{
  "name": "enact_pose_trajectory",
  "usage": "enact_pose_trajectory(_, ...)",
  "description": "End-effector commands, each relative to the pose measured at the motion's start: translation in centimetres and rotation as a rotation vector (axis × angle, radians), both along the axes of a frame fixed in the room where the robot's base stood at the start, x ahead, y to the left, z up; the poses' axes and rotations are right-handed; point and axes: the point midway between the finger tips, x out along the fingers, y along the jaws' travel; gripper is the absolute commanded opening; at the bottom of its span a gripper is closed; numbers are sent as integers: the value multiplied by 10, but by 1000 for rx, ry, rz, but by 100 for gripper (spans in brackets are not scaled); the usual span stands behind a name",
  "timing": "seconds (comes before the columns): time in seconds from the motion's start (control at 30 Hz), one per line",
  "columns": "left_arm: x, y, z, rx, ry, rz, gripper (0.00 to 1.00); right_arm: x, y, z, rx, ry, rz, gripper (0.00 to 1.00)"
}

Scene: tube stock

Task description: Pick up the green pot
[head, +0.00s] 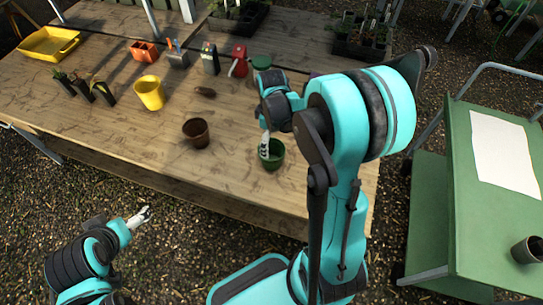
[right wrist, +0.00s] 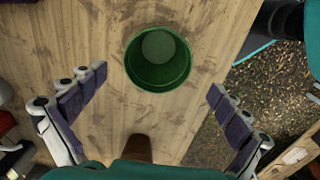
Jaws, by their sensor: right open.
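The green pot (head: 275,161) stands upright on the wooden table near its front edge. In the right wrist view the green pot (right wrist: 158,58) shows its round open mouth from above, and it looks empty. My right gripper (head: 265,146) is over the pot, partly in front of it in the head view. In the right wrist view my right gripper (right wrist: 158,83) is spread wide with nothing between its fingers; the pot appears just beyond the fingertips. My left gripper (head: 142,217) is in front of the table, away from the pot; its finger gap is too small to judge.
A brown pot (head: 196,133) and a yellow pot (head: 150,94) stand left of the green pot. A red watering can (head: 239,62), an orange holder (head: 144,51) and a yellow tray (head: 47,43) are farther back. A green cart (head: 456,190) stands at right.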

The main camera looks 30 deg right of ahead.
Motion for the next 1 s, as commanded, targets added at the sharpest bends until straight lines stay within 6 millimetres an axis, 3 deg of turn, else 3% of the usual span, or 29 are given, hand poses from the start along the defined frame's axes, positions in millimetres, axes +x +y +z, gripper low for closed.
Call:
enact_pose_trajectory(0.5, 0, 0, -29, 0, 0, 0, 97, 2, -2, -67, -1, -2, -1, 100)
enact_pose_trajectory(0.77, 0, 0, -28, 0, 0, 0, 97, 2, -2, -69, -1, -2, -1, 100)
enact_pose_trajectory(0.93, 0, 0, -28, 0, 0, 0, 97, 2, -1, -69, -1, -2, -1, 55)
enact_pose_trajectory(1.0, 0, 0, -28, 0, 0, 0, 97, 2, -1, -69, -1, -2, -1, 51)
